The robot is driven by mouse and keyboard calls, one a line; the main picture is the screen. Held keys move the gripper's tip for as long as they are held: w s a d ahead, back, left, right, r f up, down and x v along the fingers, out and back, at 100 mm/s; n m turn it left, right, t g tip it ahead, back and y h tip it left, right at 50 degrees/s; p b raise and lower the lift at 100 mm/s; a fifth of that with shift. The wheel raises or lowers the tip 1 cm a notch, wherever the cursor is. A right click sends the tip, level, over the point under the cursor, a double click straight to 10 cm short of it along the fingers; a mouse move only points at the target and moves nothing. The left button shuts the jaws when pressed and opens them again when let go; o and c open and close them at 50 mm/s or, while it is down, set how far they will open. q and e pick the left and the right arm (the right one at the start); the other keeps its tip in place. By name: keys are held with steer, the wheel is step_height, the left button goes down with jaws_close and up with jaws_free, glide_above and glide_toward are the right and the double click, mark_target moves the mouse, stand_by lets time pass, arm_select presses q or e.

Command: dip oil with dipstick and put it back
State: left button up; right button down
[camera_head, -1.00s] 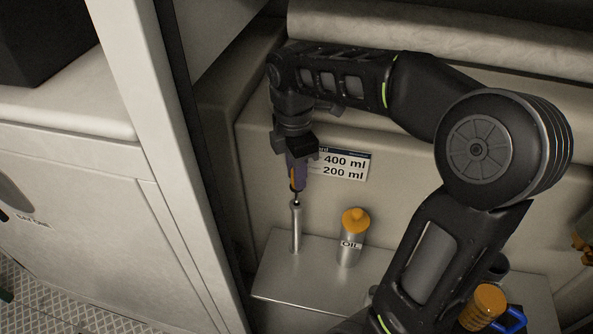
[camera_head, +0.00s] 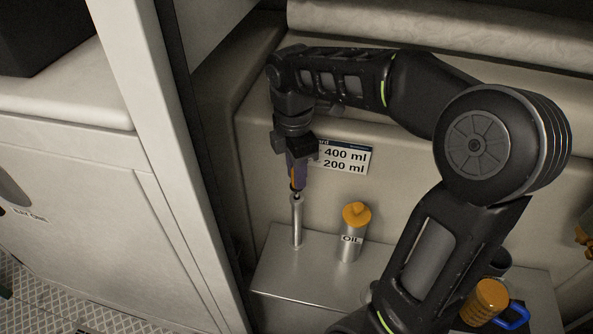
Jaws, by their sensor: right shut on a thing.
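The dipstick is nearly upright directly above a thin silver tube (camera_head: 297,222) that stands on the metal shelf (camera_head: 290,272). The handle's lower end is at the tube's top; I cannot tell how far any rod is inside. The oil bottle (camera_head: 350,240), silver with an orange cap and an "OIL" label, stands upright to the right of the tube, apart from it. My left gripper is not in view.
A sign (camera_head: 345,158) reading 400 ml and 200 ml is on the wall behind. An orange-capped item (camera_head: 487,300) and a blue handle (camera_head: 515,314) are at lower right, partly behind my arm. A pale post (camera_head: 165,160) stands left of the shelf.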

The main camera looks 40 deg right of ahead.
steer(key=shift+r+p, duration=3.25)
steer(key=shift+r, duration=0.65)
steer(key=shift+r+p, duration=2.25)
steer(key=shift+r, duration=0.45)
steer(key=shift+f+b, duration=2.2)
steer(key=shift+f, duration=1.25)
